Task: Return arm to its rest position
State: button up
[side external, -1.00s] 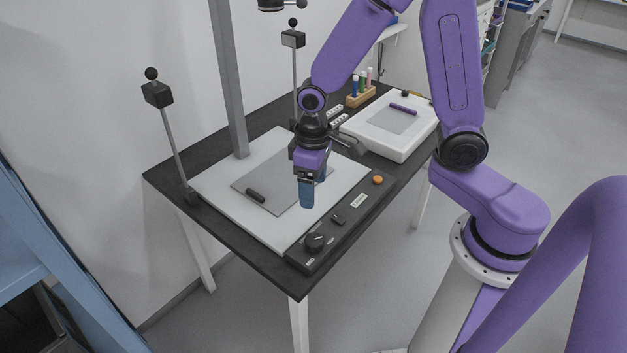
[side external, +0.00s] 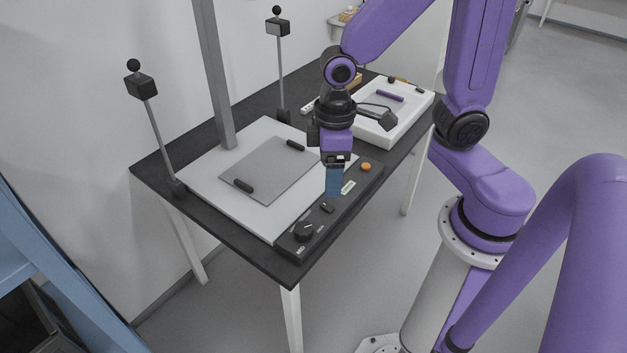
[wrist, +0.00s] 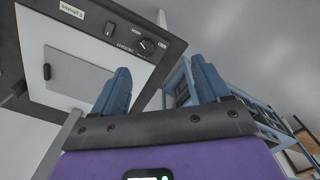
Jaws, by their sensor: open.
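My gripper (side external: 333,192) has blue fingers and hangs pointing down above the front right part of the work table in the side external view. In the wrist view its two blue fingers (wrist: 162,85) stand apart with nothing between them. The side external view shows the fingers nearly in line, in front of the control strip (side external: 325,207). The white board (side external: 215,185) with a grey sheet (side external: 265,172) lies to the left of the gripper. Two dark bars (side external: 243,186) lie on the sheet. I see no sherd in the gripper.
A white tray (side external: 388,138) with a purple stick stands at the back right of the table. Two posts with black heads (side external: 140,86) and a tall grey column (side external: 213,75) rise from the table's back-left side. A blue shelf (side external: 40,270) is at the lower left.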

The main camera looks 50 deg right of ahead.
jog(key=s+d+r+n, duration=0.1)
jog(key=s+r+n, duration=0.1)
jog(key=s, duration=0.3)
jog(key=s+d+r+n, duration=0.2)
jog(key=s, duration=0.4)
jog(key=shift+s+r+n, duration=0.15)
jog(key=shift+s+n, duration=0.1)
jog(key=shift+n, duration=0.15)
